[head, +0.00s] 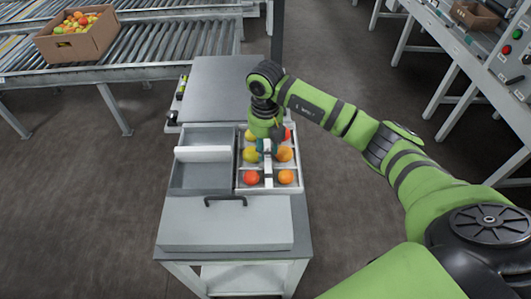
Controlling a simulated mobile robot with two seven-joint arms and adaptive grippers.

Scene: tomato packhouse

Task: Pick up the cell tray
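The cell tray (268,188) is a pale, divided tray on the small bench in the middle of the head view. It holds several red, orange and yellow tomatoes in its cells. A pale bar runs along its middle. My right gripper (267,149) points down over the tray's middle, at the far part of this bar. The gripper's fingers are small and partly hidden by the wrist, so I cannot tell whether they are shut on the bar. The arm covers part of the tray's far end. My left gripper is not in view.
A grey bin with a white divider (202,154) stands directly left of the tray. A flat panel with a dark handle (225,200) lies in front. A roller conveyor with a cardboard box of tomatoes (78,38) is at the back left. A control panel (512,50) stands at right.

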